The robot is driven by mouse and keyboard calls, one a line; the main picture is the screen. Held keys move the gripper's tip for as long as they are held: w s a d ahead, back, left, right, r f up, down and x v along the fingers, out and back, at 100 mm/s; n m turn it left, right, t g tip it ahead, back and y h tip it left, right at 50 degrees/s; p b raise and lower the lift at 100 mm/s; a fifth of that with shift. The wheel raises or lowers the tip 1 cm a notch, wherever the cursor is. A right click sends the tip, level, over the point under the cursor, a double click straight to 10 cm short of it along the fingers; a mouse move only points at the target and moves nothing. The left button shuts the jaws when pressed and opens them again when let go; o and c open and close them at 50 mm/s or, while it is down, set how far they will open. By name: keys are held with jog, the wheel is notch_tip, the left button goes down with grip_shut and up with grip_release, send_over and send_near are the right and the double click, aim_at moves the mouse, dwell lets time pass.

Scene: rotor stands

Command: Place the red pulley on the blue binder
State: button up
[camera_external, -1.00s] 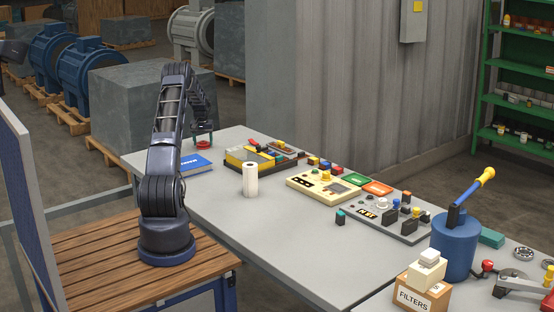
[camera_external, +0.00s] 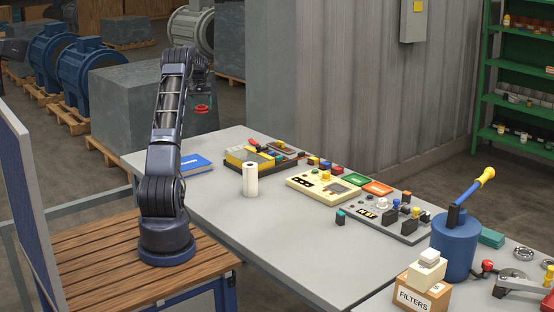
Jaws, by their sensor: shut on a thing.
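The red pulley (camera_external: 202,109) is a small red disc held up in the air above the far end of the grey table. My gripper (camera_external: 202,100) is shut on it; the fingers are small and partly hidden in this view. The blue binder (camera_external: 194,163) lies flat on the grey table near its left far corner, partly hidden behind my arm. The pulley is well above the binder in the picture and apart from it.
The grey table (camera_external: 215,200) carries a white paper roll (camera_external: 250,180), a yellow-and-black case (camera_external: 247,157) and a cream control panel (camera_external: 322,187). A blue canister (camera_external: 455,245) stands at the right. The table's far left corner is bare.

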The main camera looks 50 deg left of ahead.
jog(key=shift+s+d+r, duration=0.15)
jog(key=shift+s+r, duration=0.05)
jog(key=shift+r, duration=0.45)
jog(key=s+d+r, duration=0.4)
jog(key=s+d, duration=0.5)
jog(key=s, duration=0.1)
send_over(185, 163)
jog(key=shift+m, duration=0.4)
notch_tip(185, 163, down, 20)
jog(key=shift+f, duration=0.15)
jog(key=shift+f, duration=0.2)
jog(key=o, duration=1.2)
jog(key=shift+r, duration=0.1)
jog(key=r, duration=0.4)
jog(key=s+d+r, duration=0.1)
jog(key=r, duration=0.7)
jog(key=shift+s+d, duration=0.15)
jog(key=shift+d, duration=0.05)
